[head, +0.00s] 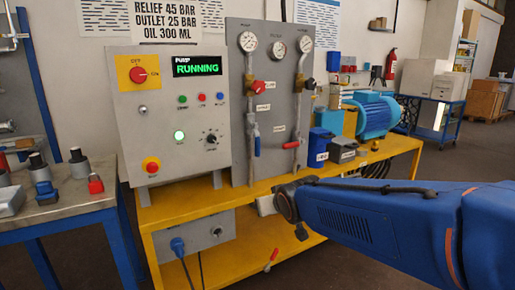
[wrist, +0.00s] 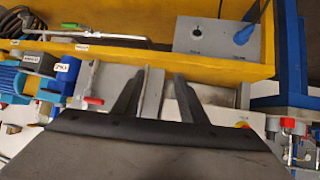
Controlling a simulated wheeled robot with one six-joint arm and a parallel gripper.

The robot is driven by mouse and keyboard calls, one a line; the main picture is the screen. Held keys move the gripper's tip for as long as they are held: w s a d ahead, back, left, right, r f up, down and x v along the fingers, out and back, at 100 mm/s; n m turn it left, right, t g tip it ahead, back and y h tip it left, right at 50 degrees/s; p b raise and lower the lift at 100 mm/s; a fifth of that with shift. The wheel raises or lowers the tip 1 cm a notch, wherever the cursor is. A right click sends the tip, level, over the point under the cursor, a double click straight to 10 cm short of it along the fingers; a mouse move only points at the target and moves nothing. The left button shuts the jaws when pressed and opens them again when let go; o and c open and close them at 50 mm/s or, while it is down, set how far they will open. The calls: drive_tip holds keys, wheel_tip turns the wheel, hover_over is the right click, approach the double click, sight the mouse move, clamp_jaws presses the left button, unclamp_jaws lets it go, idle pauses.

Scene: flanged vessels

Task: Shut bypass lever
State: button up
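Several red-handled levers show, and I cannot read which label says bypass. A third red lever (head: 271,258) slants below the bench top. The crosswise lever also shows in the wrist view (wrist: 93,100), left of my fingers.
The yellow bench (head: 180,208) carries the control box (head: 150,115), the gauge panel (head: 277,60) and a blue motor (head: 376,117). A grey box (head: 208,232) with a blue plug sits below. A side table (head: 70,205) with tools stands left.

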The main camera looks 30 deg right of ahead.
sight(259, 147)
drive_tip(key=w+d+r+t+h, duration=0.1)
drive_tip(key=w+d+r+t, duration=0.7)
drive_tip(key=w, duration=0.4)
drive_tip(key=shift+g, duration=0.6)
drive_tip(key=w+d, duration=0.1)
drive_tip(key=w, duration=0.4)
drive_tip(key=w+d, duration=0.1)
drive_tip(key=w, duration=0.5)
drive_tip(key=w+d, duration=0.2)
drive_tip(key=w, duration=0.4)
drive_tip(key=shift+d+f, duration=0.1)
drive_tip(key=shift+f, duration=0.3)
drive_tip(key=shift+s, duration=0.1)
clamp_jaws()
